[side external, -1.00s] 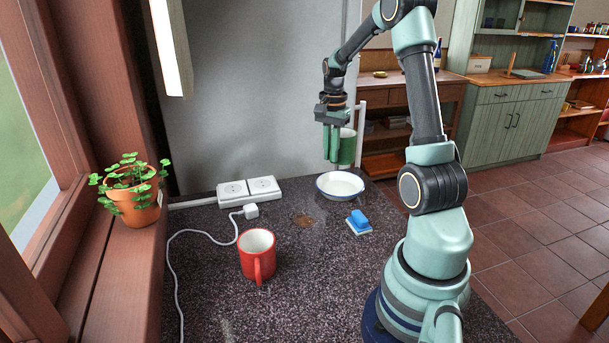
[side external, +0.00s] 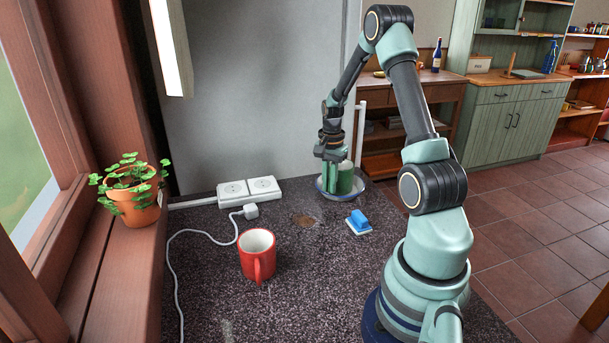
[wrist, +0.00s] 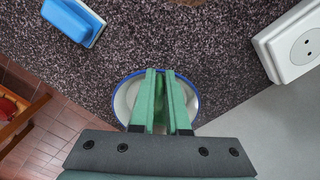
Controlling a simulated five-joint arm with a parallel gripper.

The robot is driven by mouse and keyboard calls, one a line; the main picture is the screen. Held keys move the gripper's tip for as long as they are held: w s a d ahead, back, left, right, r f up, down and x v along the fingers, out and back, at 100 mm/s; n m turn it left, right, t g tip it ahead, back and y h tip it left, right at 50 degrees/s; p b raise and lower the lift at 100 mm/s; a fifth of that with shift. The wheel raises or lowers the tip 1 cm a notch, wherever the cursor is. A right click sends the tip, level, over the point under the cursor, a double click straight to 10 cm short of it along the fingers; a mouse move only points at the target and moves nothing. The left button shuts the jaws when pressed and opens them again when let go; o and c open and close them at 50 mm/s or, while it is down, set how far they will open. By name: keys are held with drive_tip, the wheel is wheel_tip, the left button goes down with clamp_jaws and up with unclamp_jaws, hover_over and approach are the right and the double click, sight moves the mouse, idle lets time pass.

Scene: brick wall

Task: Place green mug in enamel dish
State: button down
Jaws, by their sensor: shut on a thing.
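The green mug (side external: 346,179) is upright at the white enamel dish (side external: 322,188) with the blue rim, at the far end of the dark speckled counter. It appears to be inside the dish or just above it; I cannot tell whether it touches the bottom. My gripper (side external: 330,183) is shut on the mug. In the wrist view my green fingers (wrist: 162,103) point down over the dish (wrist: 122,100), whose rim shows on both sides. The mug is not clearly visible in that view, hidden behind the fingers.
A blue and white brush or sponge (side external: 359,222) lies nearer than the dish. A red mug (side external: 257,255) stands at the front left. A white power strip (side external: 249,190) and its cable lie left of the dish. A potted plant (side external: 134,190) stands on the sill.

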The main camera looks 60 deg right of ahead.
drive_tip(key=c, duration=1.3)
unclamp_jaws()
drive_tip(key=shift+f, duration=0.15)
drive_tip(key=o, duration=0.4)
wheel_tip(320, 180, up, 12)
drive_tip(key=w+a+r+n+t+h, duration=0.1)
drive_tip(key=w+a+r+n, duration=0.1)
drive_tip(key=a+r+n, duration=0.35)
drive_tip(key=w+a+r+n+t, duration=0.1)
drive_tip(key=w+a+r+n, duration=0.1)
drive_tip(key=a, duration=0.6)
drive_tip(key=s+a+n+t, duration=0.1)
drive_tip(key=a+n, duration=0.2)
drive_tip(key=a, duration=0.2)
drive_tip(key=s+a+r+n+t, duration=0.1)
drive_tip(key=s+a+n, duration=0.1)
drive_tip(key=a+n, duration=0.2)
drive_tip(key=s+a+r+n+t+y, duration=0.1)
drive_tip(key=a+n, duration=0.3)
drive_tip(key=a, duration=0.4)
drive_tip(key=shift+s+a+t, duration=0.2)
drive_tip(key=shift+s+t, duration=0.1)
drive_tip(key=shift+s, duration=0.2)
